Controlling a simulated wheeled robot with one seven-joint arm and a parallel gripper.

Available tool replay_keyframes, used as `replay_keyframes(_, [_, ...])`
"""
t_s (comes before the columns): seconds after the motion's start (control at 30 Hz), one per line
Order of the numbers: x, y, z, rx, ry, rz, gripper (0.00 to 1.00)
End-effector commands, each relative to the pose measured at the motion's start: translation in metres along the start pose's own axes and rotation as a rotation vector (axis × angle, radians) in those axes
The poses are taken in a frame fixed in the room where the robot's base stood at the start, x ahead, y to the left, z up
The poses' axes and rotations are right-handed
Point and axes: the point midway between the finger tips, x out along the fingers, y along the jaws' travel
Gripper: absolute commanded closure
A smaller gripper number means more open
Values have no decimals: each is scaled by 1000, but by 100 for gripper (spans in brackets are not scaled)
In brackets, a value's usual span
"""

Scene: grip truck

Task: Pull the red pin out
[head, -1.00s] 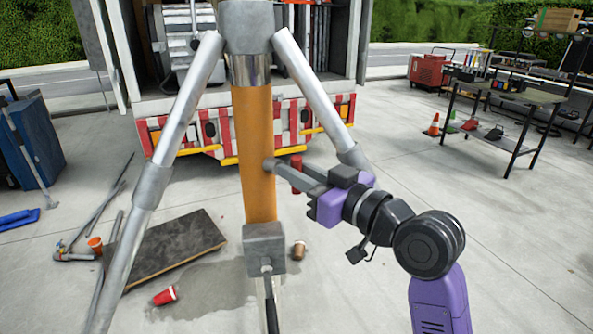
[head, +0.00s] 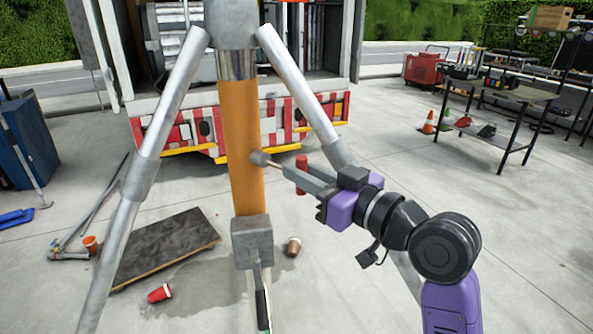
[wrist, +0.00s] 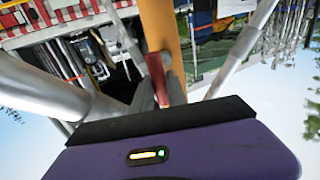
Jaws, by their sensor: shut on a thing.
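The red pin (head: 301,163) has an upright red handle, held between the fingers of my gripper (head: 293,178). My gripper is shut on it, to the right of the orange post (head: 245,140). A thin shaft runs left from the gripper to the grey collar (head: 260,158) on the post's side. Its tip appears to be at or in the collar; how deep I cannot tell. In the wrist view the red handle (wrist: 157,72) shows between the fingertips, with the orange post (wrist: 161,25) behind it.
Slanted grey legs (head: 300,85) flank the post, one close behind my gripper. A dark board (head: 165,247) and a red cup (head: 160,293) lie on the ground at left. A truck (head: 170,105) stands behind. The concrete right of my arm is clear up to a black workbench (head: 500,92).

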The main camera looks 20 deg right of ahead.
Motion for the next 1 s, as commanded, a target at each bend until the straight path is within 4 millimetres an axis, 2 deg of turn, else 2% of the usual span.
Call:
replay_keyframes(0.17, [-1,1,0,0,0,2,100])
replay_keyframes(0.2, [-1,1,0,0,0,2,80])
replay_keyframes(0.3, [-1,1,0,0,0,2,60])
replay_keyframes(0.67, [-3,1,0,0,0,2,60])
replay_keyframes(0.77, [-12,1,1,1,0,2,60])
replay_keyframes(1.0, [-52,1,2,0,1,4,60])
